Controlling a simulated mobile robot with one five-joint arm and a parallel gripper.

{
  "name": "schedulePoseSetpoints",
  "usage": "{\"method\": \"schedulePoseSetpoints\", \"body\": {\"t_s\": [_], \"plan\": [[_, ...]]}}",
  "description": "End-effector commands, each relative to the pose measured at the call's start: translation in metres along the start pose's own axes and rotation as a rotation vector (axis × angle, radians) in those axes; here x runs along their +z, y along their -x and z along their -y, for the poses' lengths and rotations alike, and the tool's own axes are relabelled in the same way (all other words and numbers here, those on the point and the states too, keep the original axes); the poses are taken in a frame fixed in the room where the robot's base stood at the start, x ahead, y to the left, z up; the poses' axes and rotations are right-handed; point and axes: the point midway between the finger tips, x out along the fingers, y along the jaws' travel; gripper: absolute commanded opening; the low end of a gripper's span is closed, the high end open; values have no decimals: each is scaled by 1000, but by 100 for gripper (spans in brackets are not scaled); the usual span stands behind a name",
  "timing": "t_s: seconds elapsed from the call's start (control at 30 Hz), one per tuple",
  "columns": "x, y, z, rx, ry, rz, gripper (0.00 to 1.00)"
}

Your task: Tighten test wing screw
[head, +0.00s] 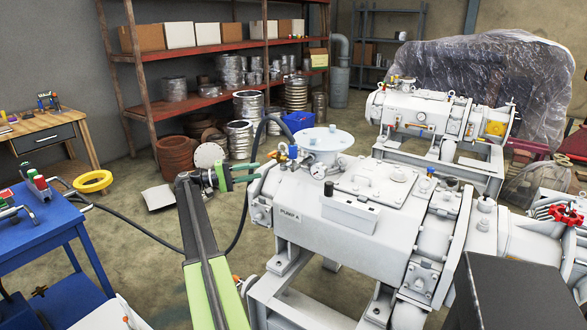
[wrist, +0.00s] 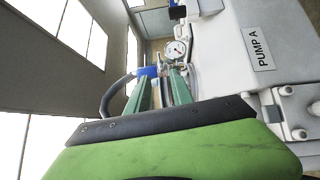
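Pump A (head: 345,220) is a large white machine on a grey frame in the middle of the head view. It also fills the right of the wrist view (wrist: 250,50). At its near left top corner are small fittings with a blue part (head: 292,152), seen in the wrist view (wrist: 148,72) beyond my fingertips, and a round gauge (head: 318,170). I cannot tell which small part is the test wing screw. My gripper (head: 256,171) points at this corner from the left. Its two green fingers (wrist: 160,80) are apart, with nothing clearly held between them.
A black hose (head: 245,215) hangs behind my arm. A blue table (head: 40,235) with tools stands at the left. A red shelf (head: 210,50) with metal parts stands behind. A second white pump (head: 420,115) and a plastic-wrapped bulk (head: 485,70) are at the back right.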

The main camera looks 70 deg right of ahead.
Motion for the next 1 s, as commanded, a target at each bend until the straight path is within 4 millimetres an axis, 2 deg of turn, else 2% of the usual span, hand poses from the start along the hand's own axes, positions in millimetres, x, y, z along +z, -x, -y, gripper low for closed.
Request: {"method": "schedulePoseSetpoints", "body": {"t_s": [0.03, 0.3, 0.53, 0.73, 1.0], "plan": [[2, -14, -1, -1, 0, 2, 27], [2, -82, 0, -1, 0, 2, 27], [1, -131, 0, -2, 0, 1, 27], [0, -150, 0, -2, 0, -1, 27], [0, -152, 1, -2, 0, 0, 27]]}}
